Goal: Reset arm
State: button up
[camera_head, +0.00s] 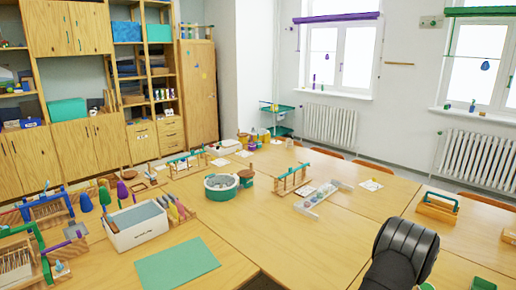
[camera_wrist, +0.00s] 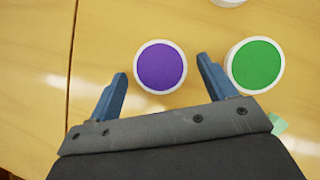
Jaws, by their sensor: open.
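My gripper (camera_wrist: 162,72) shows in the wrist view with its two blue fingers spread apart. It is open, and I see nothing pinched between the fingers. A round white container with a purple top (camera_wrist: 160,66) appears between the fingertips; the height gap to it cannot be told. A similar container with a green top (camera_wrist: 255,65) is just right of the right finger. In the head view, a dark part of my arm (camera_head: 403,250) rises at the lower right over the table; the gripper itself is not visible there.
Wooden tables (camera_head: 245,240) fill the foreground. A green sheet (camera_head: 177,263), a white box (camera_head: 137,226), a round grey-topped tub (camera_head: 221,187), a wooden rack (camera_head: 291,181) and a wooden carrier with a green handle (camera_head: 438,208) stand on them. The table's middle front is clear.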

jog(key=shift+r, duration=0.15)
dwell(0.3)
jog(key=v, duration=1.2)
jog(key=x, duration=1.2)
jog(key=shift+f, duration=0.45)
jog(key=r, duration=0.5)
jog(key=shift+s+d+r, duration=0.15)
jog(key=shift+s+d, duration=0.05)
jog(key=shift+s, duration=0.2)
jog(key=s+d+r, duration=0.3)
jog(key=s+r, duration=0.3)
jog(key=s, duration=0.4)
jog(key=w+a+n+y, duration=0.1)
jog(key=w+a+n, duration=0.1)
jog(key=w+a, duration=0.85)
jog(key=w+a+n+y, duration=0.25)
jog(key=w+a, duration=0.55)
jog(key=a, duration=0.6)
jog(key=w+a+n, duration=0.2)
jog(key=w+a, duration=0.1)
jog(key=a, duration=1.2)
jog(key=w+a+n+y, duration=0.1)
jog(key=w+a+n, duration=0.1)
jog(key=a, duration=1.3)
jog(key=shift+w+r+n, duration=0.15)
jog(key=shift+w+n, duration=0.2)
jog(key=shift+w, duration=0.2)
